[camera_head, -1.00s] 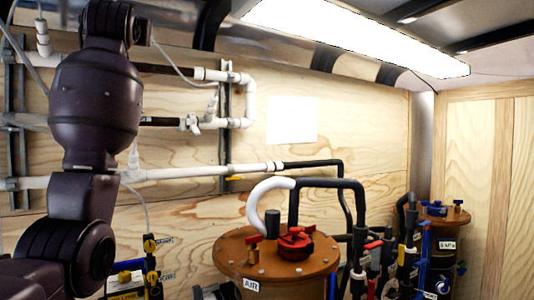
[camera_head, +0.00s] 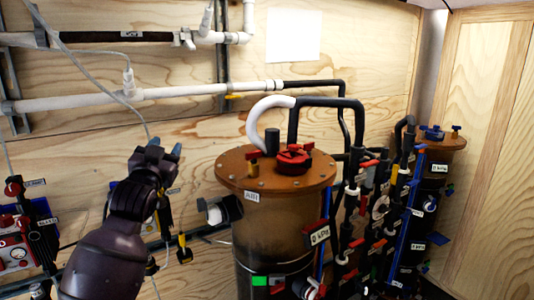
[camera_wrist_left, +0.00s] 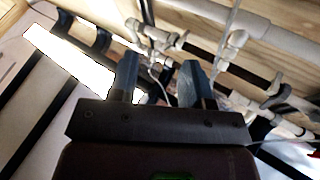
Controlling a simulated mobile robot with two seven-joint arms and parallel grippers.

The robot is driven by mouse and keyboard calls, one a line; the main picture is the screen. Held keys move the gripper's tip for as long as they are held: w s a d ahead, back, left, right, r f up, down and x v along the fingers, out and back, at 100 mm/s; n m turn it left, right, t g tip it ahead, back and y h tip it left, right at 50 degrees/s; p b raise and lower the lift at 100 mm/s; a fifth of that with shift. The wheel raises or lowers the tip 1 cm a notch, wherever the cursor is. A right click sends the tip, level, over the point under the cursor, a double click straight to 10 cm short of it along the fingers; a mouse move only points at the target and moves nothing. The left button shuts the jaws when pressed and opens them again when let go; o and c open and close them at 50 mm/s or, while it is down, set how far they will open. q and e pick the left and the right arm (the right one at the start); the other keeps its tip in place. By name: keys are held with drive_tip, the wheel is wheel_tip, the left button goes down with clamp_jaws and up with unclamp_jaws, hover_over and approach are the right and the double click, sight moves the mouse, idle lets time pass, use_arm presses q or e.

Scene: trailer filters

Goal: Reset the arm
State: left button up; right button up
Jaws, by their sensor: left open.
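My left gripper (camera_head: 165,151) is in the left half of the head view, raised in front of the wooden wall and left of the filter tank. Its two blue-grey fingertips stand apart with nothing between them. In the left wrist view the two fingers (camera_wrist_left: 160,85) point up, open and empty, with blurred pipes and a bright ceiling light beyond them. My left arm (camera_head: 105,260) comes up from the bottom left. My right gripper is not in view.
A large filter tank with an orange-brown lid (camera_head: 235,165) and red knob stands in the middle. A second tank (camera_head: 445,143) stands at the right, behind several valves and hoses (camera_head: 375,200). White pipes (camera_head: 190,91) run along the wall. A red gauge panel (camera_head: 15,250) is at the left.

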use_arm(q)
drive_tip(key=s+f+g, duration=0.1)
drive_tip(key=s+f, duration=0.4)
drive_tip(key=f, duration=0.4)
drive_tip(key=s+f+n+g, duration=0.15)
drive_tip(key=s+f, duration=0.25)
drive_tip(key=f, duration=0.5)
drive_tip(key=s+f+g, duration=0.2)
drive_tip(key=s+f, duration=0.3)
drive_tip(key=f, duration=0.4)
drive_tip(key=s+a+f+n+g+y, duration=0.1)
drive_tip(key=s+a+f+g, duration=0.1)
drive_tip(key=s+f, duration=0.8)
drive_tip(key=s+a+f+n+g, duration=0.1)
drive_tip(key=s+f+g, duration=0.2)
drive_tip(key=s+f, duration=0.7)
drive_tip(key=s, duration=0.3)
drive_tip(key=shift+s+a+f+y, duration=0.2)
drive_tip(key=shift+s+a+y, duration=0.1)
drive_tip(key=shift+a+y, duration=0.1)
